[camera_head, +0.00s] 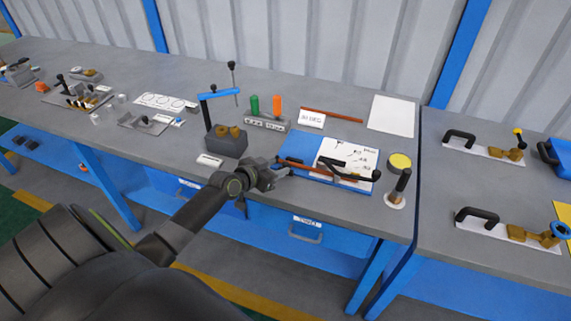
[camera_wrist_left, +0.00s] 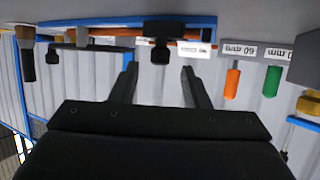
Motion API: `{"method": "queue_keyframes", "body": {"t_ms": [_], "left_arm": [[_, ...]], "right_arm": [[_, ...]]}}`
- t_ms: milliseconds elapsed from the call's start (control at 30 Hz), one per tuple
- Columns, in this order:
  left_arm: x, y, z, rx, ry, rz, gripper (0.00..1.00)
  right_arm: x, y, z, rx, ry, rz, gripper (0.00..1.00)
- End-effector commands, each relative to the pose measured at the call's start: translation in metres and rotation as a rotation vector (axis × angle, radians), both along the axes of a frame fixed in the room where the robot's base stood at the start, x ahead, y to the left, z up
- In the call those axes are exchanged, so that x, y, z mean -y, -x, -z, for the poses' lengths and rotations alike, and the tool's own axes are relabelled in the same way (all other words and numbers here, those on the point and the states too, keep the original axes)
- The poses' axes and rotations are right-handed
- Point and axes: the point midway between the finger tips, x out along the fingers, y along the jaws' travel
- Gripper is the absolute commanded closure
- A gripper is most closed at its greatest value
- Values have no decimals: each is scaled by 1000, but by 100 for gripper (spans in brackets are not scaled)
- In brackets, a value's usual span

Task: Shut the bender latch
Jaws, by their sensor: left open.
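A bender with a dark grey block (camera_head: 226,141), brass-coloured rollers and a blue arm (camera_head: 219,94) stands on the bench left of centre. A black-handled hand tool (camera_head: 347,172) lies over the blue and white board (camera_head: 297,146) near the front edge. I cannot tell which part is the latch. My left gripper (camera_head: 284,174) is open and empty at the bench's front edge, just left of the tool. In the upside-down left wrist view, a dark knob-like part (camera_wrist_left: 160,51) shows beyond and between my open fingers (camera_wrist_left: 158,80). My right gripper is not in view.
Green (camera_head: 255,105) and orange (camera_head: 277,105) cylinders stand in a grey holder behind the board. A reddish rod (camera_head: 331,115) and a white sheet (camera_head: 391,115) lie at the back. A black upright handle (camera_head: 401,184) stands at the right corner. Left of the bender, the bench is partly clear.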

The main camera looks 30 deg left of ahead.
Motion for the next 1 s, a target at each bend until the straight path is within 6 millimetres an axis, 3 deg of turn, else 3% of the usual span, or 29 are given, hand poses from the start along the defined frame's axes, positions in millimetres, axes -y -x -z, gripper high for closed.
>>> {"method": "queue_keyframes", "body": {"t_ms": [100,300,733,1000], "left_arm": [[4,-18,7,0,3,0,58],[6,-37,16,0,2,-1,58],[7,-44,18,0,-1,0,58],[7,-44,18,0,-1,0,91]], "right_arm": [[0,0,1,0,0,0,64],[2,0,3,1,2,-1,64],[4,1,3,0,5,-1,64],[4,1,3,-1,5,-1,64]]}}
